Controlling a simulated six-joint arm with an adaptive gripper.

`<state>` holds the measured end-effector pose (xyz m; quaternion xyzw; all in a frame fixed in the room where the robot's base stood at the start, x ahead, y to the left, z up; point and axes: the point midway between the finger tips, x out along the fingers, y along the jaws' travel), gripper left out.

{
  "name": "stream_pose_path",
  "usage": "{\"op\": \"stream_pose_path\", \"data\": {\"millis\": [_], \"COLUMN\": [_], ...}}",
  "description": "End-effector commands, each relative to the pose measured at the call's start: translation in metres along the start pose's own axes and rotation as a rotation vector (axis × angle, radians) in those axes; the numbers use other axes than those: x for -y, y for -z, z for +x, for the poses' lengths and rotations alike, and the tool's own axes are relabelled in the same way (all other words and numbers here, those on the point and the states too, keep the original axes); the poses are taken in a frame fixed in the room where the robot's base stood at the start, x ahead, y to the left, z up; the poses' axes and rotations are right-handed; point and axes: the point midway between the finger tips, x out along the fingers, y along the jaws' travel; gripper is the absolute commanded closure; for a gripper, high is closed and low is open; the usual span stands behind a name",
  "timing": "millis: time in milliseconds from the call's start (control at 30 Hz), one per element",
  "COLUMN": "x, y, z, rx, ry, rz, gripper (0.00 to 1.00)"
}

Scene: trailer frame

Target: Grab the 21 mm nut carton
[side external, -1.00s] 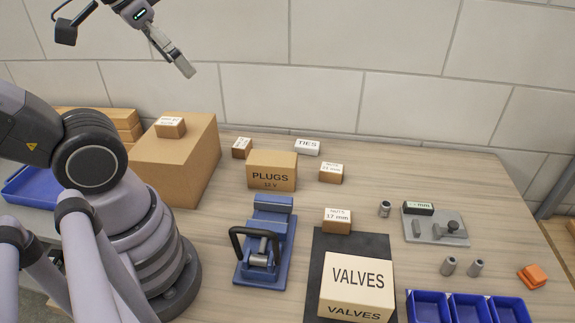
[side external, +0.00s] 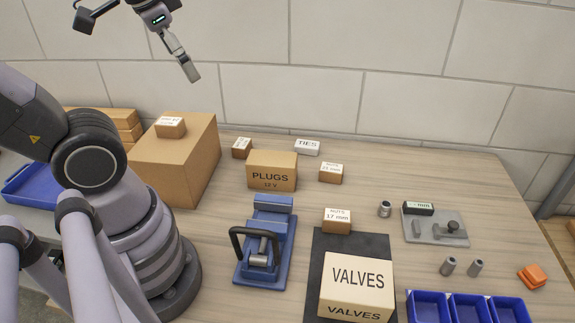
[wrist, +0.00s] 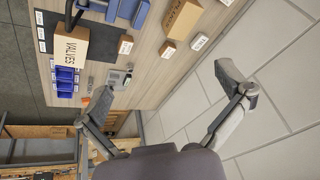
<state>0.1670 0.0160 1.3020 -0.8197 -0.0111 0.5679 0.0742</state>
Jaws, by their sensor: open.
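Several small brown nut cartons are in the side view. The one right of the PLUGS box (side external: 331,175) has a small label that may read 21 mm, but it is blurred; it appears to be the small carton (wrist: 168,49) in the wrist view. A nearer carton (side external: 337,226) reads NUTS 17 mm. Another carton (side external: 171,130) sits on a large box, and one more (side external: 241,151) stands left of the PLUGS box; their labels are not legible. My gripper (side external: 191,74) is open and empty, high above the table's back left; its spread fingers show in the wrist view (wrist: 166,85).
The PLUGS box (side external: 271,185), white TIES box (side external: 307,148) and large brown box (side external: 205,165) stand towards the back. A blue vise-like fixture (side external: 265,240), VALVES box (side external: 356,290) and blue bins (side external: 430,308) are nearer. The wall (side external: 410,95) rises behind the table.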

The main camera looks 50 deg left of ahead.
Motion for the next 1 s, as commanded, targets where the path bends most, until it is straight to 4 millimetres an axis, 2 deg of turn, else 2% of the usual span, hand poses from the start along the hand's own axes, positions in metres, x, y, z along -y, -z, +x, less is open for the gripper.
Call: {"op": "stream_pose_path", "data": {"millis": [167, 300, 367, 500, 633, 733, 900, 1000], "x": [0.028, 0.045, 0.048, 0.046, 0.027, 0.002, -0.048, -0.071], "y": [0.026, 0.056, 0.071, 0.107, 0.137, 0.152, 0.154, 0.146], "z": [0.043, 0.081, 0.099, 0.149, 0.205, 0.255, 0.336, 0.37], "rx": [0.271, 0.447, 0.51, 0.624, 0.682, 0.693, 0.645, 0.602], "ry": [0.198, 0.363, 0.431, 0.585, 0.712, 0.796, 0.889, 0.911], "rz": [0.299, 0.578, 0.707, 1.025, 1.34, 1.595, 1.982, 2.143], "gripper": [0.0, 0.0, 0.0, 0.0, 0.0, 0.0, 0.0, 0.0]}}
